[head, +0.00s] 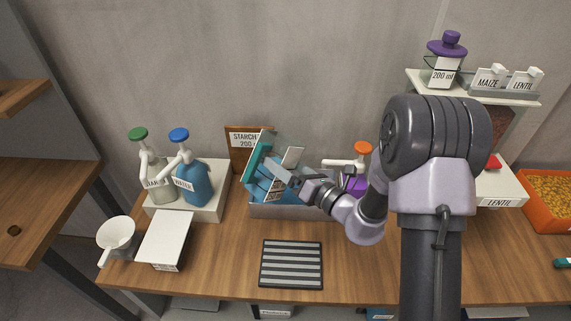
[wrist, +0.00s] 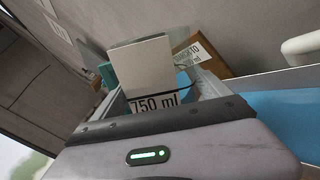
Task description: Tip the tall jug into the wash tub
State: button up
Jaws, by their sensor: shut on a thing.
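The tall jug (head: 257,160), clear with teal parts and a white label, is held tilted above the wash tub at the back middle of the bench. My gripper (head: 283,172) is shut on it from the right. In the wrist view, the jug's "750 ml" label (wrist: 155,104) and a pale panel show between my fingers. The grey wash tub (head: 282,211) sits directly below, partly hidden by the jug and my arm. Blue liquid shows at the right of the wrist view (wrist: 295,112). I cannot see a stream from the jug.
A starch sign (head: 243,139) stands behind the jug. Green- and blue-capped pump bottles (head: 197,183) stand on a white block at left. A white funnel (head: 116,233) is at far left. A striped mat (head: 291,265) lies in front of the tub. An orange-capped bottle (head: 362,149) stands right of it.

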jog(key=shift+a+m+p, duration=0.1)
jog(key=shift+m+p, duration=0.4)
jog(key=shift+s+f+m+p, duration=0.15)
jog(key=shift+f+m+p, duration=0.2)
jog(key=shift+m+p, duration=0.4)
jog(key=shift+a+f+m, duration=0.1)
jog(key=shift+m, duration=0.25)
jog(key=shift+f, duration=0.1)
jog(key=shift+f+m+p, duration=0.25)
jog(key=shift+m+p, duration=0.1)
jog(key=shift+m, duration=0.35)
jog(key=shift+f, duration=0.1)
jog(key=shift+f+m+p, duration=0.25)
jog(key=shift+m+p, duration=0.05)
jog(key=shift+m, duration=0.3)
jog(key=shift+f, duration=0.15)
